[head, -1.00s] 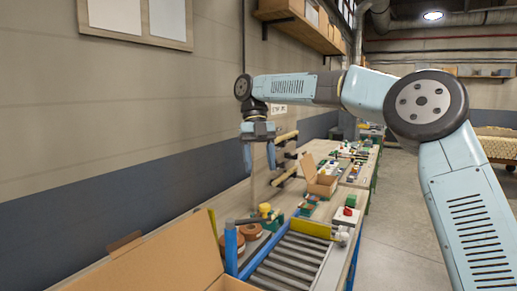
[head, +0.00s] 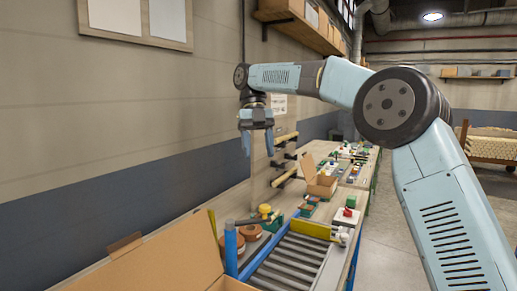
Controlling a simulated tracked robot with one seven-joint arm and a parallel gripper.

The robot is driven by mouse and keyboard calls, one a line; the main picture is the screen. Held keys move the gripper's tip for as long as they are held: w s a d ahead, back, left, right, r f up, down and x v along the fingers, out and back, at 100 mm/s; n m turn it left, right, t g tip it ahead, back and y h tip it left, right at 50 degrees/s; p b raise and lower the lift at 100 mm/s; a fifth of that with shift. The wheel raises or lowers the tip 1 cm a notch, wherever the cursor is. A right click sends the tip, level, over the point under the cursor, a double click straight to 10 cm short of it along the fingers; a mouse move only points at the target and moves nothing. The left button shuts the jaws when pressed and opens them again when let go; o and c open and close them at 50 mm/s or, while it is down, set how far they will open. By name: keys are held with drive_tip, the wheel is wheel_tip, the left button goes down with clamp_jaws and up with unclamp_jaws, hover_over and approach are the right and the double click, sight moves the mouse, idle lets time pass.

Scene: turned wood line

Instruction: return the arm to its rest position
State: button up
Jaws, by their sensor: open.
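My gripper (head: 258,143) is in the head view, left of the middle, at the end of my pale blue arm. It points down with its two blue fingers apart and nothing between them. It hangs in the air in front of the wall, above the workbench and apart from everything on it. My arm reaches up from the lower right, bends at a large dark joint and runs left to the wrist.
Below stand an open cardboard box (head: 165,262), a roller conveyor (head: 288,262) and round brown pieces (head: 247,231). Farther back are a smaller open box (head: 318,182) and several small parts. A shelf (head: 305,28) hangs on the wall. The floor (head: 385,240) at right is clear.

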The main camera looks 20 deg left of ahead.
drive_tip(key=shift+d, duration=0.1)
drive_tip(key=s+d+r+m+t+y, duration=0.1)
drive_tip(key=s+d+m+t, duration=0.3)
drive_tip(key=d+m, duration=0.8)
drive_tip(key=s+d+r+m+t+y, duration=0.1)
drive_tip(key=s+d+m, duration=0.4)
drive_tip(key=d+m, duration=0.65)
drive_tip(key=s+d+f+m+t, duration=0.2)
drive_tip(key=s+d+f+m, duration=0.4)
drive_tip(key=s+d+m, duration=0.2)
drive_tip(key=s+d+f+m+t, duration=0.2)
drive_tip(key=s+d+f+m, duration=0.4)
drive_tip(key=d+m, duration=0.5)
drive_tip(key=shift+s+d+f+t, duration=0.3)
drive_tip(key=shift+s+d, duration=0.35)
drive_tip(key=shift+s, duration=0.35)
drive_tip(key=shift+o, duration=0.4)
